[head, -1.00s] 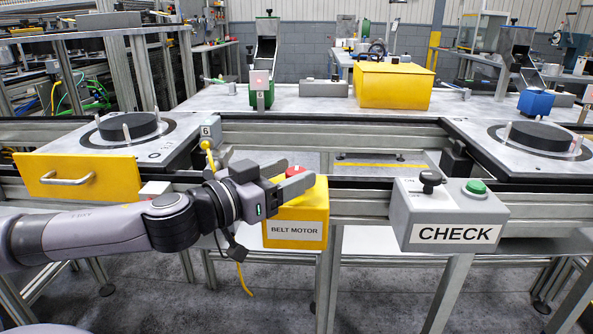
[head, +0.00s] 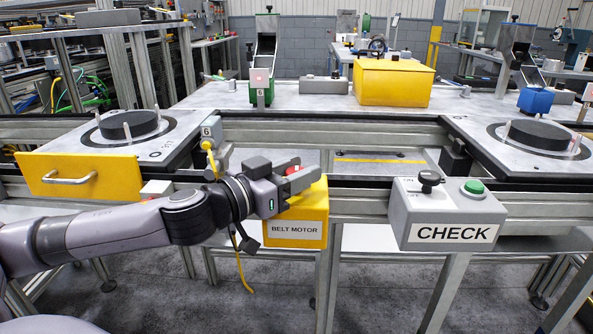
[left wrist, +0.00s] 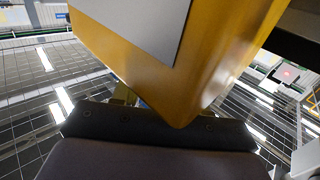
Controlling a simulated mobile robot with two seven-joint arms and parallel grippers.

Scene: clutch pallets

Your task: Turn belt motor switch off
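The yellow belt motor box (head: 297,233) hangs on the front rail, left of the middle in the head view. A small part of its red control (head: 293,170) shows above the box. My left gripper (head: 305,172) is at the top of the box, coming from the left. Its fingers look apart, one on the near side and one on the far side of the red control. Whether they touch it I cannot tell. My gripper hides most of the box top and the switch's position. The left wrist view shows the yellow box (left wrist: 215,60) very close. My right gripper is not in view.
A grey CHECK box (head: 446,213) with a black knob (head: 430,180) and green button (head: 474,187) is to the right.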

